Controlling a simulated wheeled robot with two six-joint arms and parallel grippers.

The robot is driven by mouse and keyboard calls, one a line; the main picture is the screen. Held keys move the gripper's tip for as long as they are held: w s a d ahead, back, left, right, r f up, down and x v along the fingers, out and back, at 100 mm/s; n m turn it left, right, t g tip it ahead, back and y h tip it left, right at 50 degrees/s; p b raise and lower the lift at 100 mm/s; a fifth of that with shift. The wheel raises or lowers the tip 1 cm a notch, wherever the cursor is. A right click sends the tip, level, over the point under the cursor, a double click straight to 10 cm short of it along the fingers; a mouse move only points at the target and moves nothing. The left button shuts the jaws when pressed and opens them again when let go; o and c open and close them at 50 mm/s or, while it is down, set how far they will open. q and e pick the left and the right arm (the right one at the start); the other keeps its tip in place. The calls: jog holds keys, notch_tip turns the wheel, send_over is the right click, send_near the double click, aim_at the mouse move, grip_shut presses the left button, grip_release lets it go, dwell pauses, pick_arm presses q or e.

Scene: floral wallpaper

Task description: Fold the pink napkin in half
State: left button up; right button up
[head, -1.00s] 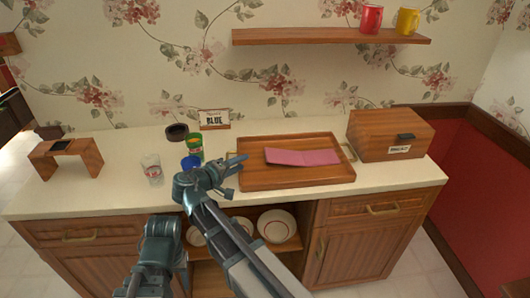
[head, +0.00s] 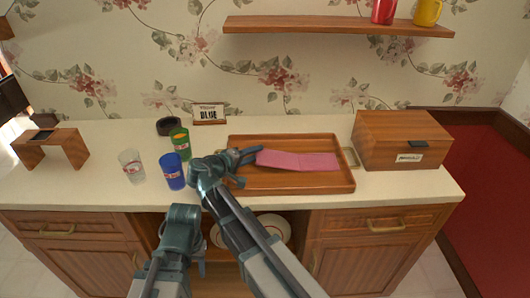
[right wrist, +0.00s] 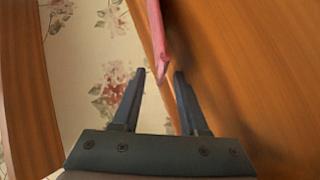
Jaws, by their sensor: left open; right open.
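The pink napkin (head: 300,160) lies on the wooden tray (head: 300,182), a crease line showing across it. My right gripper (head: 250,157) is at the napkin's left end, over the tray's left side. In the right wrist view its open fingers (right wrist: 159,73) have the edge of the napkin (right wrist: 156,30) between or just ahead of their tips; I cannot tell whether they touch it. My left gripper (head: 199,262) is low in front of the counter, away from the napkin, mostly hidden behind its own arm.
A blue cup (head: 173,172), a green can (head: 181,144) and a clear glass (head: 131,166) stand left of the tray. A wooden box (head: 400,140) stands right; a small wooden stand (head: 52,150) is far left.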

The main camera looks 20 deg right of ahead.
jog(key=shift+d, duration=0.1)
grip_shut()
jog(key=shift+r+p, duration=0.35)
jog(key=shift+p, duration=0.15)
jog(key=d+r+m+y+p, duration=0.1)
jog(key=r+p, duration=0.1)
jog(key=p, duration=0.2)
jog(key=d+r+y+p, duration=0.1)
jog(key=r+p, duration=0.1)
jog(key=p, duration=0.1)
jog(key=s+d+r+m+y+p, duration=0.1)
jog(key=r+p, duration=0.1)
jog(key=p, duration=0.2)
jog(key=shift+r+m+y+p, duration=0.3)
jog(key=shift+p, duration=0.05)
jog(key=s+d+r+m+t+y+p, duration=0.1)
jog(key=s+d+m+y, duration=0.1)
jog(key=d+y, duration=0.3)
jog(key=s+d+r+m+t+y+p, duration=0.1)
jog(key=d+y, duration=0.5)
jog(key=d, duration=0.8)
jog(key=shift+s+r+m+t+p, duration=0.2)
jog(key=shift+s+m+t+p, duration=0.3)
jog(key=shift+s+m, duration=0.95)
jog(key=shift+w+m, duration=0.25)
jog(key=shift+w, duration=0.05)
